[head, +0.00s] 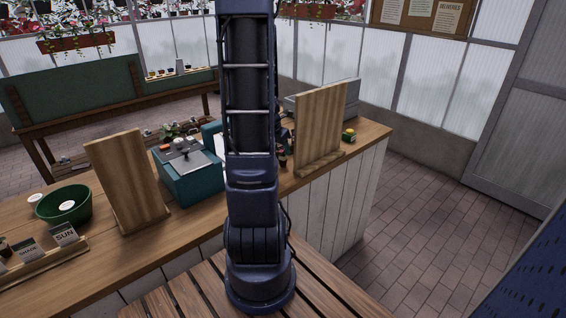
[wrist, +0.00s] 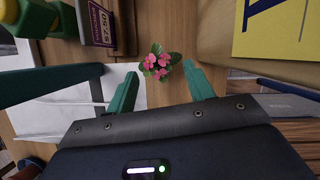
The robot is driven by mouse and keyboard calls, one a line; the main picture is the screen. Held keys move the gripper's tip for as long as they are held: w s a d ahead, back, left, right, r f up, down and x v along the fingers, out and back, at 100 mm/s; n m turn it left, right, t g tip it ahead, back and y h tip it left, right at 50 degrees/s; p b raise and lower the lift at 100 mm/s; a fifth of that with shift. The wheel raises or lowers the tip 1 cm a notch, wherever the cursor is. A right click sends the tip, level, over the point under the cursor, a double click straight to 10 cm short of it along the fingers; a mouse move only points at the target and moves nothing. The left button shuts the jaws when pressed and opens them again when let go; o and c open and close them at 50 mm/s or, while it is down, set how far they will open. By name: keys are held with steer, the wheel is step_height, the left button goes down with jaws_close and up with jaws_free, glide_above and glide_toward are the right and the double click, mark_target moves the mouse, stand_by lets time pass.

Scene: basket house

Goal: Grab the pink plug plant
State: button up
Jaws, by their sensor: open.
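The pink plug plant (wrist: 161,62), with pink flowers and small green leaves, shows in the wrist view on the wooden counter. My gripper (wrist: 160,82) is open, with its two green fingers on either side of and just short of the plant. The fingers look empty and apart from the flowers. The plant's base is hidden under its leaves. In the head view my own arm blocks the middle of the counter, and I cannot make out the plant or my gripper there.
A price sign (wrist: 97,22) stands left of the plant, and a yellow card (wrist: 277,28) lies at the right. White paper (wrist: 60,100) lies at the left. In the head view, wooden boards (head: 322,128) and a teal register (head: 188,172) stand on the counter (head: 205,218).

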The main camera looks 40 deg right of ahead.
mark_target(283, 155)
steer(key=shift+x, duration=3.65)
steer(key=shift+a, duration=0.15)
steer(key=c, duration=1)
steer(key=shift+c, duration=0.2)
steer(key=shift+r, duration=0.15)
